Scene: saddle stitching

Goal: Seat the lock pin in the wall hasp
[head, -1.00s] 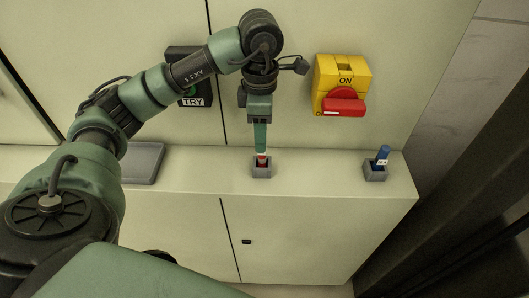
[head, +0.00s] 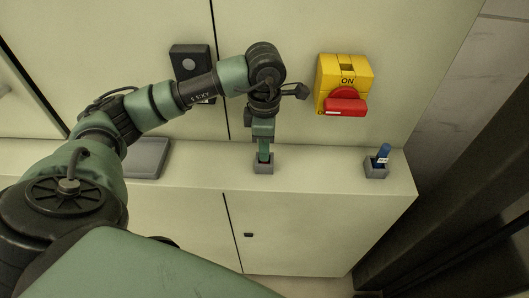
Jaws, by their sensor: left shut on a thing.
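My left gripper (head: 264,157) points down into a small grey holder (head: 263,168) on the ledge. It is shut on the red pin standing in that holder, and its fingers now hide the pin. A blue pin (head: 383,153) with a white label leans in a second grey holder (head: 376,172) at the right. On the wall is a yellow housing (head: 343,74) marked ON, with a red handle (head: 346,107) at its lower front. I cannot make out whether a hasp hole shows there. My right gripper is out of view.
A dark wall box (head: 190,63) with a round grey button is partly behind my left arm. A grey tray (head: 148,158) lies on the ledge (head: 320,172) at the left. The ledge between the two holders is clear. A dark curtain-like surface (head: 470,190) stands at the right.

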